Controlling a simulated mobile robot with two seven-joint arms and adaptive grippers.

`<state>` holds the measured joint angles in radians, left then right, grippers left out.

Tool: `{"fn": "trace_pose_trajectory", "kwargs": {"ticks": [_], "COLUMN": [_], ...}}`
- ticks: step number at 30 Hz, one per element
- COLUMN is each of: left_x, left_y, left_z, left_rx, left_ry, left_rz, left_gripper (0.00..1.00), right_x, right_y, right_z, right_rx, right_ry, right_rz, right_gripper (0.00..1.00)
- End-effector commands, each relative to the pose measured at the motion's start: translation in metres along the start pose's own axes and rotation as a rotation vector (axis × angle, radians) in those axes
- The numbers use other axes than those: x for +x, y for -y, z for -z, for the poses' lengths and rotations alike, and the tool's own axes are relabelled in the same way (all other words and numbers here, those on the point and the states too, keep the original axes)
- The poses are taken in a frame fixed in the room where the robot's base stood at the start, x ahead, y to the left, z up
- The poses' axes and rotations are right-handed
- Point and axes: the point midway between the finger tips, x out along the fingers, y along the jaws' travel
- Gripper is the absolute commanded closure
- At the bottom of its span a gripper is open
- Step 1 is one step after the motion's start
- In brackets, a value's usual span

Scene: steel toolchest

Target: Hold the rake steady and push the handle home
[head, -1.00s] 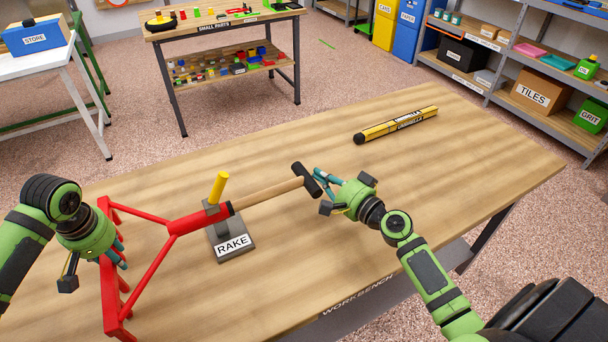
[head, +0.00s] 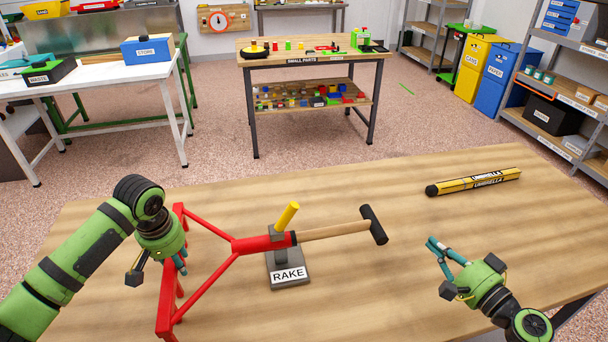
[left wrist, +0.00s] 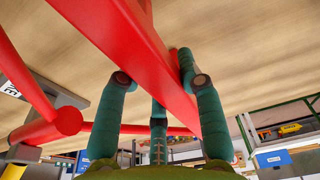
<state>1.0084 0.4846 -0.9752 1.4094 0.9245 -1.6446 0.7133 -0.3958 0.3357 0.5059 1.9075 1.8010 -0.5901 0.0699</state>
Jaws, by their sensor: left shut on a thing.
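The red rake (head: 262,243) lies across the workbench with its toothed head at the left. A grey stand labelled RAKE (head: 289,277) with a yellow peg (head: 287,214) supports its socket. The wooden handle (head: 335,230) meets the socket's dark mouth; its depth inside is hidden. The handle ends in a black crosspiece (head: 374,225). My left gripper (head: 181,265) is shut on the rake's head bar, which also shows between the fingers in the left wrist view (left wrist: 130,50). My right gripper (head: 432,244) is empty, right of the crosspiece and apart from it, its fingertips close together.
A yellow umbrella box (head: 474,182) lies at the back right of the workbench (head: 390,290). The bench between it and the handle is clear. A small-parts table (head: 315,60) and shelves stand beyond.

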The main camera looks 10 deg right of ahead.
Motion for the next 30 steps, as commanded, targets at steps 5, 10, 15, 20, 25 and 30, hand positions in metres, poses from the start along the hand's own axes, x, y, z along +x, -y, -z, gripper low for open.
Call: {"fn": "trace_pose_trajectory", "kwargs": {"ticks": [5,10,15,20,25,30], "left_x": [0.006,0.006,0.003,0.002,0.003,-0.016], "left_y": [-0.002,-0.002,-0.003,-0.001,0.001,0.0], "left_z": [-0.006,-0.006,-0.004,-0.003,-0.004,-0.001], "left_rx": [0.005,0.005,0.004,0.002,0.001,0.002], "left_ry": [0.017,0.017,0.011,0.008,0.011,0.005], "left_rz": [-0.001,-0.001,-0.005,-0.002,0.004,0.001], "left_gripper": [1.0,1.0,0.36,0.36,0.36,0.36], "right_x": [0.0,0.0,0.0,0.0,0.0,0.0], "right_y": [-0.001,-0.001,-0.001,0.0,-0.001,0.0], "right_z": [0.0,0.0,0.0,0.0,0.0,0.0], "right_rx": [0.0,0.0,-0.001,-0.001,-0.001,-0.001], "right_ry": [0.0,-0.001,-0.001,-0.001,-0.001,-0.001], "right_rz": [0.0,0.0,-0.001,-0.001,-0.001,-0.001], "right_gripper": [1.0,1.0,1.0,1.0,1.0,1.0]}}
